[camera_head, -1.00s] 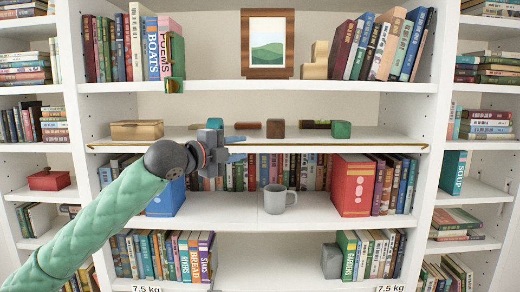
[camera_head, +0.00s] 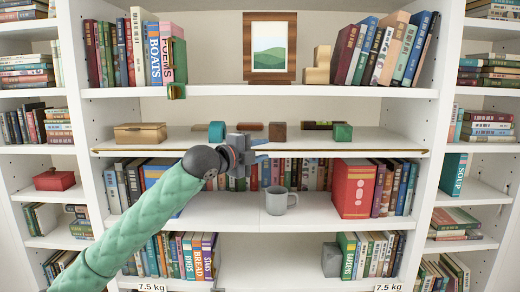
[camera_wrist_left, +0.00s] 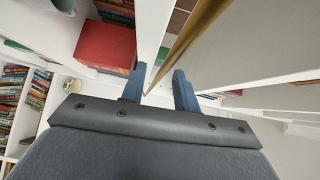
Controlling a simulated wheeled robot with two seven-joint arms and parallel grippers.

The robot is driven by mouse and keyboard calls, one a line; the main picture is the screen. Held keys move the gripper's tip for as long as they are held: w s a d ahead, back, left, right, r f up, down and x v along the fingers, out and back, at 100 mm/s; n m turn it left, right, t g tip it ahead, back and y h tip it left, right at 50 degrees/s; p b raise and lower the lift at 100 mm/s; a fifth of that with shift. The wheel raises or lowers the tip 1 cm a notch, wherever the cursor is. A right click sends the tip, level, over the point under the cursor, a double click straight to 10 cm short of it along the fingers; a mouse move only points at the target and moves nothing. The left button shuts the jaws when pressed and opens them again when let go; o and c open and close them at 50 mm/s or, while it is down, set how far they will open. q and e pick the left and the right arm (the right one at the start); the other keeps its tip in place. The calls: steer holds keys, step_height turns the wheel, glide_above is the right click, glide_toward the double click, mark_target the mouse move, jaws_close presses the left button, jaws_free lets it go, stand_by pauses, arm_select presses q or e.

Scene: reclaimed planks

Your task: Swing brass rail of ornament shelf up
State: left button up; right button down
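The brass rail (camera_head: 360,152) runs along the front edge of the ornament shelf (camera_head: 180,138), low and level. My left gripper (camera_head: 264,151) is in front of the shelf edge near the rail's middle. Its two blue fingers are apart, one above and one below the rail's line in the head view. In the left wrist view the rail (camera_wrist_left: 196,32) runs diagonally toward the gap between the open fingers (camera_wrist_left: 160,72). I cannot tell whether they touch it. My right gripper is not in view.
On the ornament shelf stand a wooden box (camera_head: 140,133), a teal block (camera_head: 216,131), a brown cube (camera_head: 277,131) and a green block (camera_head: 342,132). Below are a grey mug (camera_head: 277,201) and a red box file (camera_head: 354,189). A picture frame (camera_head: 269,48) stands above.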

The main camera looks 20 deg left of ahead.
arm_select(q)
jaws_close()
steer(key=shift+w+a+r+n+g, duration=0.1)
steer(key=shift+w+r+n+g, duration=0.1)
steer(key=shift+r+n+g, duration=0.2)
steer(key=shift+w+a+r+n+g+y, duration=0.1)
steer(key=shift+w+r+n+g+y, duration=0.1)
steer(key=shift+n+g, duration=0.25)
steer(key=shift+w+r+n+g+y, duration=0.1)
steer(key=shift+n+g+y, duration=0.1)
steer(key=shift+n+g, duration=0.2)
jaws_free()
